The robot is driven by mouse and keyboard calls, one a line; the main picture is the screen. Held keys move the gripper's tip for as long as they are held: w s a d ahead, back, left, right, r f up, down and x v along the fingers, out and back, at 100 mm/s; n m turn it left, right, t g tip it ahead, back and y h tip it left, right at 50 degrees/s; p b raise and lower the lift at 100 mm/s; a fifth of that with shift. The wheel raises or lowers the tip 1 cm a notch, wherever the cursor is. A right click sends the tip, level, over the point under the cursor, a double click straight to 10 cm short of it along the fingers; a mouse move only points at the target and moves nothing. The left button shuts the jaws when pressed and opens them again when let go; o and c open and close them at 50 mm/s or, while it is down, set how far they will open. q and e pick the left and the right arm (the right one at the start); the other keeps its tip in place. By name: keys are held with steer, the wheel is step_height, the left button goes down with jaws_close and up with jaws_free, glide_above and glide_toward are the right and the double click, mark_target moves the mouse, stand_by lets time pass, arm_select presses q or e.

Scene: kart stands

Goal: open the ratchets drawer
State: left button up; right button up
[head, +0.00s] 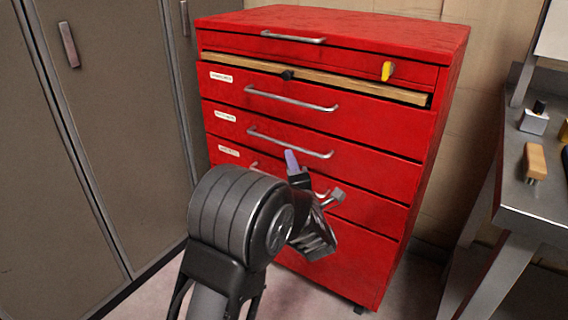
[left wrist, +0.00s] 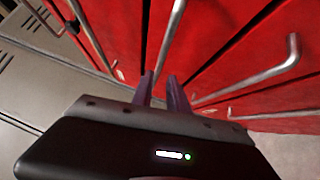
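The red tool cabinet (head: 400,170) has several drawers with bar handles. Small white labels sit at the left of three drawers: the upper (head: 221,77), middle (head: 225,116) and lower (head: 229,150). Their print is too small to read, so I cannot tell which is the ratchets drawer. These three drawers look shut. My left gripper (head: 294,167) is in front of the cabinet, near the lower labelled drawer, and its arm hides part of that drawer and its handle. In the left wrist view the fingers (left wrist: 161,92) are apart and empty, pointing toward a bar handle (left wrist: 173,35). My right gripper is out of view.
A wooden strip (head: 330,81) runs below the top drawer, with a yellow item (head: 388,71) at its right. Grey lockers (head: 90,150) stand at left. A metal bench (head: 530,196) at right holds a wooden-topped piece (head: 536,160). Some floor shows between cabinet and bench.

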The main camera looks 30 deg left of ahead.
mark_target(284, 144)
arm_select(q)
steer(key=shift+r, duration=0.2)
steer(key=shift+b+x, duration=0.4)
steer(key=shift+x, duration=3.5)
steer(key=shift+f, duration=0.1)
steer(key=shift+c, duration=0.2)
jaws_close()
